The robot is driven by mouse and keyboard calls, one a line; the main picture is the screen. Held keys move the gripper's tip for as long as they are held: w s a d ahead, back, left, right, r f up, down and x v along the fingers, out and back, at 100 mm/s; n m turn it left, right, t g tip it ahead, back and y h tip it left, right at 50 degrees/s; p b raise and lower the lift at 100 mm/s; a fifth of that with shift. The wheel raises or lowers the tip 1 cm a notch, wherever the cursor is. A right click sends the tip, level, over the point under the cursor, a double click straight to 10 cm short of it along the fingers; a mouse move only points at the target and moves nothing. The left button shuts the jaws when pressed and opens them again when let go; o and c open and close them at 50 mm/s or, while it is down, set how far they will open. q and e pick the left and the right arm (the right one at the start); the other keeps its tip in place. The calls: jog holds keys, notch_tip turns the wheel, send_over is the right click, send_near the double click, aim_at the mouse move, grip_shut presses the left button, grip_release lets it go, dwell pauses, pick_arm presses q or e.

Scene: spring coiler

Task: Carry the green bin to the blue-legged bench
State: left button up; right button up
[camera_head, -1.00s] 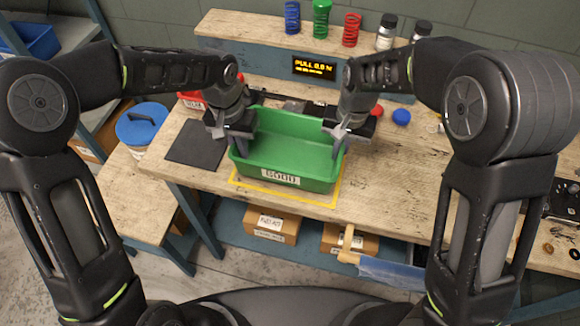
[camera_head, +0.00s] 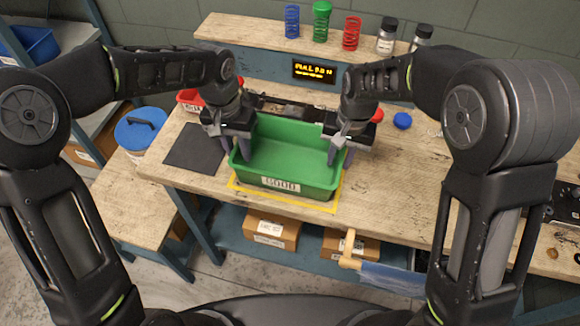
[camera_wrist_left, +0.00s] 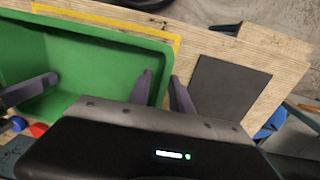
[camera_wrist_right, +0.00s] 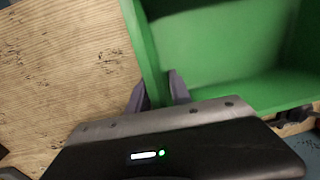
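The green bin (camera_head: 290,152), with a white label reading "GOOD", stands on the wooden workbench (camera_head: 400,190) inside a yellow outline. My left gripper (camera_head: 237,152) is at its left wall and my right gripper (camera_head: 340,156) at its right wall. In the left wrist view, my left gripper's fingers (camera_wrist_left: 160,80) stand on either side of the rim with a gap. In the right wrist view, my right gripper's fingers (camera_wrist_right: 157,84) also straddle the wall, apart. Both look open. A lower wooden bench (camera_head: 145,203) with blue legs is at the left; the workbench has blue legs too.
A dark mat (camera_head: 194,147) lies left of the bin, a red bin (camera_head: 190,100) behind it. A blue-lidded bucket (camera_head: 140,130) stands on the lower bench. Springs and jars line the back shelf (camera_head: 260,35). A wooden handle (camera_head: 349,250) sticks out at the front.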

pick_arm(q)
notch_tip(320, 180, up, 9)
jog(key=shift+a+r, duration=0.15)
jog(key=shift+a, duration=0.15)
jog(key=shift+w, duration=0.1)
pick_arm(e)
notch_tip(320, 180, up, 12)
jog(key=shift+d, duration=0.45)
jog(key=shift+s, duration=0.1)
dwell(0.5)
